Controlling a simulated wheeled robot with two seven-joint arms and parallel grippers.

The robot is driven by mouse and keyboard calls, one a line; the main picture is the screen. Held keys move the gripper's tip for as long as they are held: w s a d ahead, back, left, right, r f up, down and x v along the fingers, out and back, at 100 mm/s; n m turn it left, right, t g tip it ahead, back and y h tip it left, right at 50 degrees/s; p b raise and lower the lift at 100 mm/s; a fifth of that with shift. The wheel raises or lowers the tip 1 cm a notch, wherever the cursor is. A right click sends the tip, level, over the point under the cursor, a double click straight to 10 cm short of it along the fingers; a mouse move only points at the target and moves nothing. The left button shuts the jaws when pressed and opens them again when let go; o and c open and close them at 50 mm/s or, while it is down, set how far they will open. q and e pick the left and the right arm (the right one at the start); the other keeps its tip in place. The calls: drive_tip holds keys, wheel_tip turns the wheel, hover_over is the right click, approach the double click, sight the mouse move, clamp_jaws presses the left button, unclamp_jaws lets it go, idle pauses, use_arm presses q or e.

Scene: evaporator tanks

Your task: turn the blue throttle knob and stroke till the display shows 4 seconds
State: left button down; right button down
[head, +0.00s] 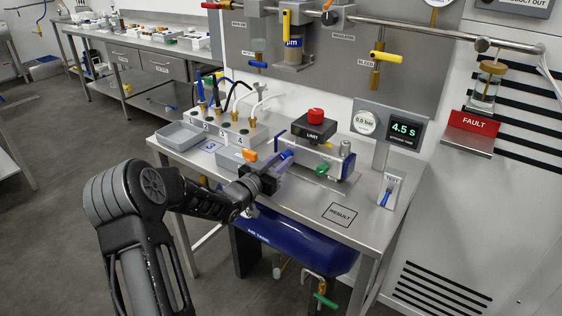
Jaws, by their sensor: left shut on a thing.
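The dark display (403,130) on the grey panel at the back right of the bench reads 4.5 s in green. My left gripper (275,166) reaches in from the lower left to the front left end of the grey valve unit (322,160). It is shut on a blue part there, which looks like the blue throttle knob (288,154). The fingers partly hide this part. A blue lever (387,196) stands on a small plate at the bench's right side. My right gripper is out of view.
A red button (316,116) sits on a black box on the valve unit. A round gauge (365,122) reads 0.0 bar. Grey trays (180,135) and a block with hoses stand at left. The bench near the RESULT mark (341,214) is clear. A blue tank (295,243) hangs below.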

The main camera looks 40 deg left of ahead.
use_arm(q)
drive_tip(key=m+b, duration=0.1)
drive_tip(key=b, duration=0.1)
drive_tip(key=m+b, duration=0.2)
drive_tip(key=b, duration=0.1)
drive_tip(key=shift+f, duration=0.35)
drive_tip(key=shift+r+m+b, duration=0.25)
drive_tip(key=shift+m+b, duration=0.25)
drive_tip(key=shift+b, duration=0.2)
drive_tip(key=shift+r, duration=0.1)
drive_tip(key=c, duration=1.1)
unclamp_jaws()
drive_tip(key=s, duration=0.7)
drive_tip(key=shift+s, duration=0.4)
